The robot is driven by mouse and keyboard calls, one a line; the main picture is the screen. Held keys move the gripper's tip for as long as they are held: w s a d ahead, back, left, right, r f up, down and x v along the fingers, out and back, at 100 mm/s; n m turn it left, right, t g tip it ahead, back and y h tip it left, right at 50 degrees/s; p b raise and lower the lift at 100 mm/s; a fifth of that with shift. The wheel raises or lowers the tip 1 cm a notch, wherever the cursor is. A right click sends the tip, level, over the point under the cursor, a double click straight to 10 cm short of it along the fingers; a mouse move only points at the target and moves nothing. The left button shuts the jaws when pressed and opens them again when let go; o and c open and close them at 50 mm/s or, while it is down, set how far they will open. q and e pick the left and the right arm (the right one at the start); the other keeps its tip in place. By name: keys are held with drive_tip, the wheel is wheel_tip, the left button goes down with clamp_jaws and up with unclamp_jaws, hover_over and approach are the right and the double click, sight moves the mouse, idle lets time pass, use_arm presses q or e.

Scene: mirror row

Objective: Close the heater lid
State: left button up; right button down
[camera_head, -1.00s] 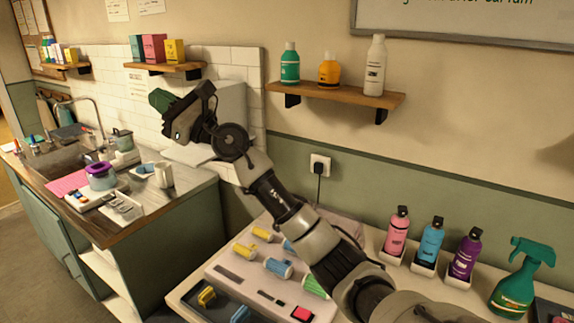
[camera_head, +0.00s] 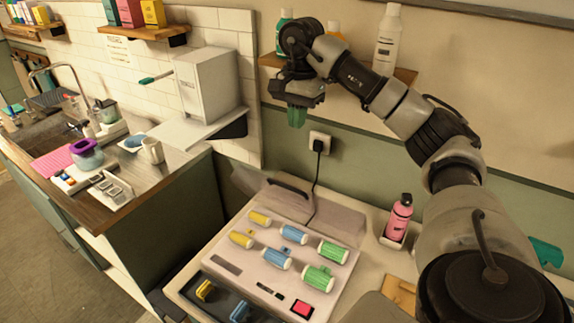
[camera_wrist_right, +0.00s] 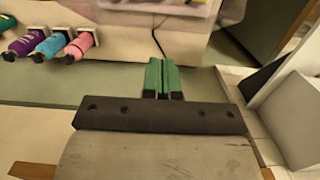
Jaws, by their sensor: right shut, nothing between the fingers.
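The roller heater (camera_head: 225,235) stands on the table with yellow, blue and green rollers on its top. A pale beige lid (camera_head: 325,211) with a dark handle stands raised at its back edge, open. My right gripper (camera_head: 297,117) points down in front of the wall shelf, above and behind the lid and apart from it. Its green fingers are shut and empty; they also show in the right wrist view (camera_wrist_right: 161,78). My left gripper is not in view.
A pink bottle (camera_head: 399,217) stands right of the lid. Bottles stand on the shelf (camera_head: 404,75) behind my gripper.

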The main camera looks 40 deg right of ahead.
approach(287, 192)
drive_tip(key=d, duration=0.1)
drive_tip(key=d+f, duration=0.1)
drive_tip(key=shift+w+d+f+p, duration=0.25)
drive_tip(key=shift+w+d+p, duration=0.05)
drive_tip(key=shift+w+p, duration=0.1)
drive_tip(key=shift+s+a+f+p, duration=0.15)
drive_tip(key=shift+a+f+p, duration=0.25)
drive_tip(key=shift+a+f, duration=0.15)
drive_tip(key=shift+s+a+f+p, duration=0.2)
drive_tip(key=shift+a+f+p, duration=0.25)
drive_tip(key=shift+a, duration=0.25)
drive_tip(key=shift+a+f, duration=0.25)
drive_tip(key=shift+f, duration=0.15)
drive_tip(key=shift+s+f, duration=0.1)
